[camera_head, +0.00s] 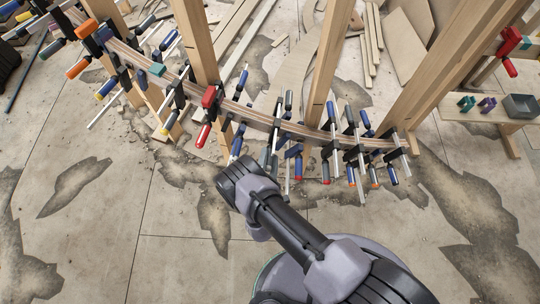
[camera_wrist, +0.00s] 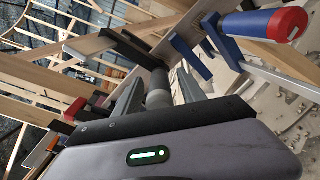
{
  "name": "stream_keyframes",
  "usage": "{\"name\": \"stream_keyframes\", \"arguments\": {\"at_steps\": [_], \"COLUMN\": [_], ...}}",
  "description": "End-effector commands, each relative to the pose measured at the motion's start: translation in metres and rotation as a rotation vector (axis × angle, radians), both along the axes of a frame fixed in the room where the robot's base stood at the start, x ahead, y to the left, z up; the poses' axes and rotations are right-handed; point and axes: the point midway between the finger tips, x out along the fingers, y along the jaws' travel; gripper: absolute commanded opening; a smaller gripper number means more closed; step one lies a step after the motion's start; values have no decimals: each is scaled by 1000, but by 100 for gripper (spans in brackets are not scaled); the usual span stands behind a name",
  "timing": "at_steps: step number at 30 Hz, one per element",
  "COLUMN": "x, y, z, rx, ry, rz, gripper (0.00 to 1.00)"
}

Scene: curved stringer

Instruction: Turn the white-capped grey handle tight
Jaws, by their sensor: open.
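My gripper (camera_wrist: 157,98) is open in the wrist view, with one finger on each side of a grey clamp handle (camera_wrist: 158,82). The handle points toward the palm, and its near end looks lighter grey. I cannot tell whether the fingers touch it. A dark clamp jaw (camera_wrist: 132,48) and a pale metal bar (camera_wrist: 95,44) lie beyond it. In the head view my wrist (camera_head: 245,185) is just in front of the curved wooden stringer (camera_head: 255,118), and my fingers are hidden there. I cannot clearly make out a white cap.
A blue handle with a red end (camera_wrist: 268,24) stands close on the right in the wrist view. Several other clamps (camera_head: 350,150) crowd the stringer on both sides. Wooden posts (camera_head: 328,65) rise behind. The cracked floor in front (camera_head: 110,235) is clear.

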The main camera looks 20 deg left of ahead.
Motion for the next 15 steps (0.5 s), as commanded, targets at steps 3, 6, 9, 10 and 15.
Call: {"name": "stream_keyframes", "arguments": {"at_steps": [3,6,9,10,15], "x": [14,19,20,20,20], "y": [2,3,3,3,3], "z": [-2,0,1,1,1], "rx": [1,1,1,1,1], "ry": [-1,-1,-1,-1,0], "rz": [-2,1,1,1,1], "gripper": [48,48,48,48,38]}}
